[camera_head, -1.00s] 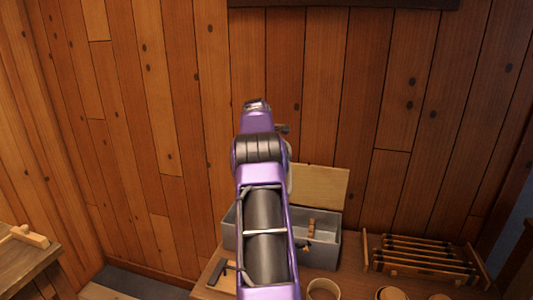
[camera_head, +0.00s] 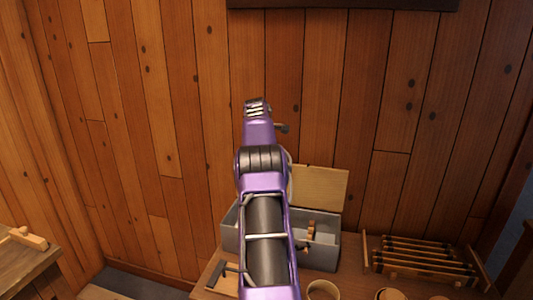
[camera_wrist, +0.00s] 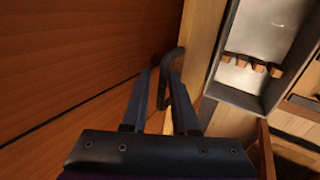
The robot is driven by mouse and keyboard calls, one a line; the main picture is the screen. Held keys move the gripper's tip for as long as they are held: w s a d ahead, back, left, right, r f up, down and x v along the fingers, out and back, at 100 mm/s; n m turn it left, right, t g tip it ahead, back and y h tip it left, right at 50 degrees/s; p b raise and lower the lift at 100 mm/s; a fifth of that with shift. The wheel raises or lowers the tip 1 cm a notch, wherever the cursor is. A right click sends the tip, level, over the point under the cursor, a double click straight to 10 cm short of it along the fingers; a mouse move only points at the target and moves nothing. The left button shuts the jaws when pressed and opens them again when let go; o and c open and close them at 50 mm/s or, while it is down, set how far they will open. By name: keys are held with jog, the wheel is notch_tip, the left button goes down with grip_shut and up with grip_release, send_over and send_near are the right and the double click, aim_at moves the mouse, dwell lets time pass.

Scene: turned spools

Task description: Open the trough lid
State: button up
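The grey trough (camera_head: 325,251) stands on the bench, partly hidden behind my arm. Its pale wooden lid (camera_head: 320,187) stands raised at the trough's back edge, near the plank wall. In the wrist view the lid (camera_wrist: 201,40) shows nearly edge-on, with a dark loop handle (camera_wrist: 165,72) on its left side. My gripper (camera_wrist: 162,72) has its two fingers apart, with the handle between them; firm contact does not show. The open trough (camera_wrist: 235,93) lies to the right, with several small wooden pieces (camera_wrist: 258,65) inside. My gripper's fingers are hidden in the head view.
A rack of dark rods (camera_head: 425,258) stands right of the trough. Round wooden containers (camera_head: 322,289) stand at the bench's front. Another table (camera_head: 25,262) with a wooden mallet-like piece is at the far left. The plank wall is close behind the lid.

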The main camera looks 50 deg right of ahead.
jog(key=shift+a+f, duration=0.15)
jog(key=shift+f, duration=0.05)
jog(key=v, duration=1.7)
jog(key=shift+r+b, duration=0.35)
jog(key=shift+r, duration=0.05)
